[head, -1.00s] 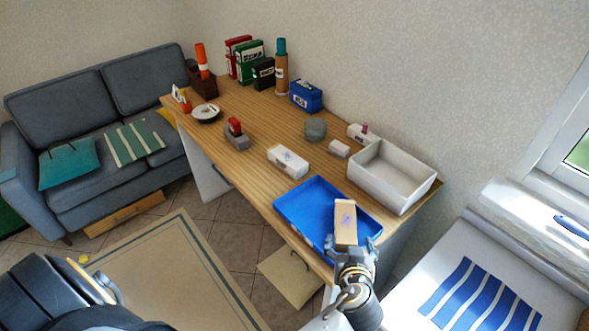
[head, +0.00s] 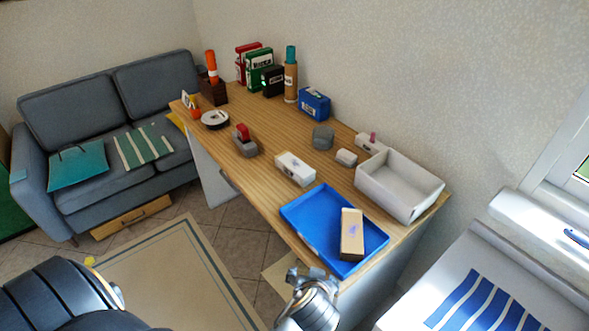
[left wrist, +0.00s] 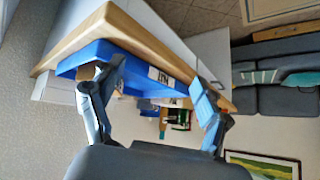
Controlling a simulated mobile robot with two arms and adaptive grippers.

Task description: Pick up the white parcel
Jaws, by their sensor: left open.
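The white parcel (head: 295,168), a white box with a small mark on top, lies on the wooden desk just behind the blue tray (head: 302,213). A tan box (head: 352,226) lies in that tray. My left gripper (head: 306,274) is open and empty at the desk's front edge, apart from the white parcel. In the left wrist view its spread fingers (left wrist: 158,72) frame the blue tray (left wrist: 140,62) and the desk edge; I cannot make out the white parcel there. My right gripper is not in view.
A white open bin (head: 372,192) stands right of the tray. A small white block (head: 346,157), a grey container (head: 323,138) and a red-and-grey item (head: 244,141) sit nearby. Books and a blue box (head: 314,103) line the wall.

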